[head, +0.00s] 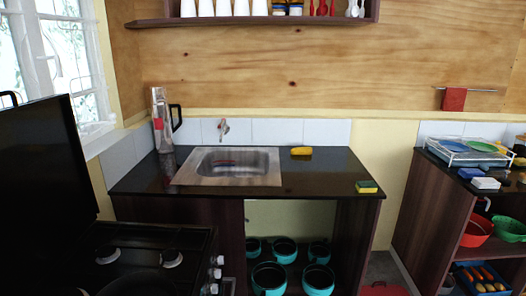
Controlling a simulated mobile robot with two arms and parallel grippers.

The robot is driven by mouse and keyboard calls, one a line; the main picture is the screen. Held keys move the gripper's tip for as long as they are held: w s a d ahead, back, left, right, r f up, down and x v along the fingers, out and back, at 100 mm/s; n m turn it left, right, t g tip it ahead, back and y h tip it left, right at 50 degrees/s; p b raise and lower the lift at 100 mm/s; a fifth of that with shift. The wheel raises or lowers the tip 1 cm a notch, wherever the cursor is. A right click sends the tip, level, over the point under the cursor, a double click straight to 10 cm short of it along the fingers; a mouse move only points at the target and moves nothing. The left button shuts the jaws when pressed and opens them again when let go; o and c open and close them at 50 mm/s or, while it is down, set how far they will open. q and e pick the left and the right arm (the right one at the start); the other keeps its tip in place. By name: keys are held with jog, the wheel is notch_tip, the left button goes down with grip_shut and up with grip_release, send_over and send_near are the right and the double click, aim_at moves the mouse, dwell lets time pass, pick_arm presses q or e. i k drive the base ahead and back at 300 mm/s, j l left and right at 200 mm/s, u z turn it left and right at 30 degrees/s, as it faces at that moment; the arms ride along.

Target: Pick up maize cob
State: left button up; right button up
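A yellow maize cob (301,151) lies on its side on the black countertop (325,172), near the tiled back edge and just right of the sink. Nothing is touching it from above. Neither of my grippers shows in the head view.
A green-and-yellow sponge (366,187) lies at the counter's front right. The stove (145,255) and a dark upright panel (45,165) fill the near left. Teal pots (269,279) stand below.

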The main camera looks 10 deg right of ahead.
aim_at(302, 150)
jog(key=i+l+u, duration=0.85)
jog(key=l+u, duration=0.15)
